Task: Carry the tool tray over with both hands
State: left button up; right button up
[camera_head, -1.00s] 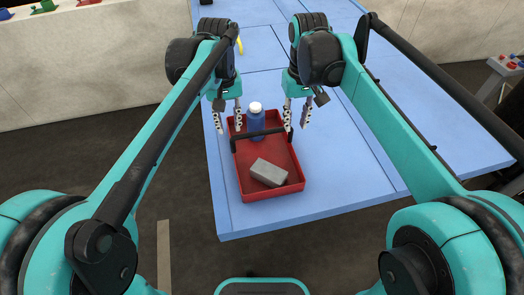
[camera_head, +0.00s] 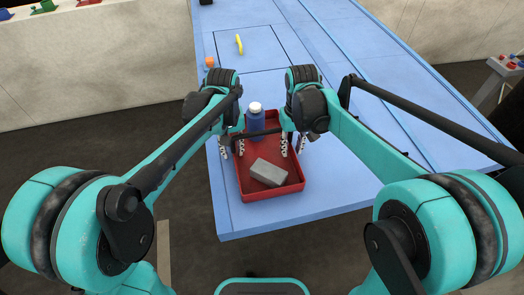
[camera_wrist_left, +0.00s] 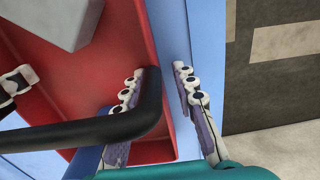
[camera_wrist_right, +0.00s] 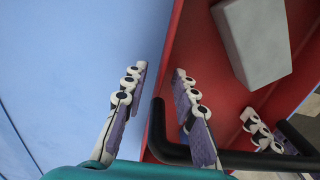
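The red tool tray (camera_head: 272,194) lies on the blue table, with a black bar handle (camera_head: 262,136) across it. A blue bottle with a white cap (camera_head: 256,122) stands in its far part and a grey block (camera_head: 268,172) lies in its near part. My left gripper (camera_head: 231,153) is at the tray's left side. In the left wrist view its fingers (camera_wrist_left: 160,68) are apart, one on each side of the tray wall near the handle's bent end. My right gripper (camera_head: 292,151) is at the right side. Its fingers (camera_wrist_right: 160,70) are also apart around the wall and handle end.
The blue table (camera_head: 350,150) is clear to the right of the tray. A yellow object (camera_head: 239,44) and a small orange object (camera_head: 209,63) lie further back. The table's front edge is close to the tray. A box with red buttons (camera_head: 508,62) stands at the far right.

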pick_arm(q)
grip_shut()
pick_arm(e)
grip_shut()
pick_arm(q)
jog(key=shift+r, duration=0.2)
pick_arm(e)
jog(key=shift+r, duration=0.15)
